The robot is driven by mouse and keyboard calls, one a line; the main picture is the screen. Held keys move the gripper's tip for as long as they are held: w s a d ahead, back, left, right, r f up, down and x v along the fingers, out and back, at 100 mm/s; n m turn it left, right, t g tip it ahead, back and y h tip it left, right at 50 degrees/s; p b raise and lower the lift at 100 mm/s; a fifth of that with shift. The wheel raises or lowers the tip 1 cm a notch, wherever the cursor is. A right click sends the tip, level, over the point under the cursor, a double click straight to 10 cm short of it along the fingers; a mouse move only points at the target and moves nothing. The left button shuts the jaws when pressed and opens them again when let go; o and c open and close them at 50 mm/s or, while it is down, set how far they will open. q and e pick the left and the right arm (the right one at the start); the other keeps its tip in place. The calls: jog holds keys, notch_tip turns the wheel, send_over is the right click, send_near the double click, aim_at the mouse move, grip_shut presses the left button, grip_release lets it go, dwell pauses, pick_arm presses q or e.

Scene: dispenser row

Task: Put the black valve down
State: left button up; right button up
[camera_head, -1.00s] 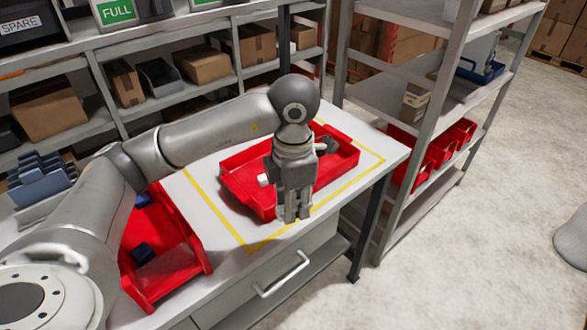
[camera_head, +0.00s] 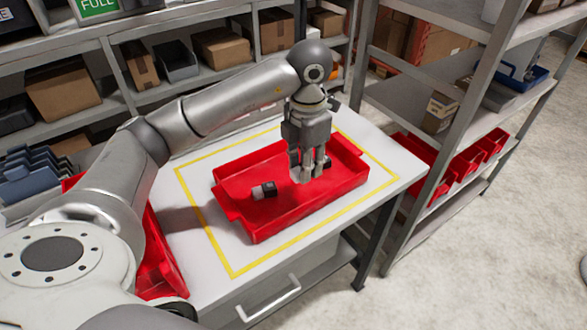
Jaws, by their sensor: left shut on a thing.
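My left gripper (camera_head: 308,175) points down over the red tray (camera_head: 258,233) on the white worktop, its fingers shut. A small dark piece (camera_head: 327,161) shows just right of the fingers; the fingers cover the rest of what they hold. I take this piece to be the black valve, but its shape is not clear. A second part, black with a white end (camera_head: 264,190), lies in the left half of the tray, apart from the gripper. My right gripper is not in view.
A yellow outline (camera_head: 205,234) on the worktop surrounds the tray. Another red bin (camera_head: 157,262) stands at the left, partly behind my arm. Shelves with boxes (camera_head: 222,46) stand behind, and a metal rack (camera_head: 450,155) with red bins stands at the right. The tray's front middle is clear.

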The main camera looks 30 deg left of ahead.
pick_arm(q)
jog(key=w+a+f, duration=0.1)
jog(key=a+f, duration=0.1)
jog(key=w+a+f+p, duration=0.1)
jog(key=w+a+f, duration=0.1)
jog(key=w+a+f+p, duration=0.1)
jog(key=f, duration=0.1)
jog(key=shift+w+a+f, duration=0.15)
jog(key=shift+a+f, duration=0.05)
jog(key=shift+a, duration=0.2)
jog(key=f+p, duration=0.1)
jog(key=f, duration=0.2)
jog(key=shift+w+a+p, duration=0.15)
jog(key=shift+a+p, duration=0.15)
jog(key=shift+p, duration=0.1)
jog(key=shift+f, duration=0.6)
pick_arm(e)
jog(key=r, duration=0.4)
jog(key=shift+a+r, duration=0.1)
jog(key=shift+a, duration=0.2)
pick_arm(q)
jog(key=o, duration=1.1)
jog(key=shift+c, duration=0.2)
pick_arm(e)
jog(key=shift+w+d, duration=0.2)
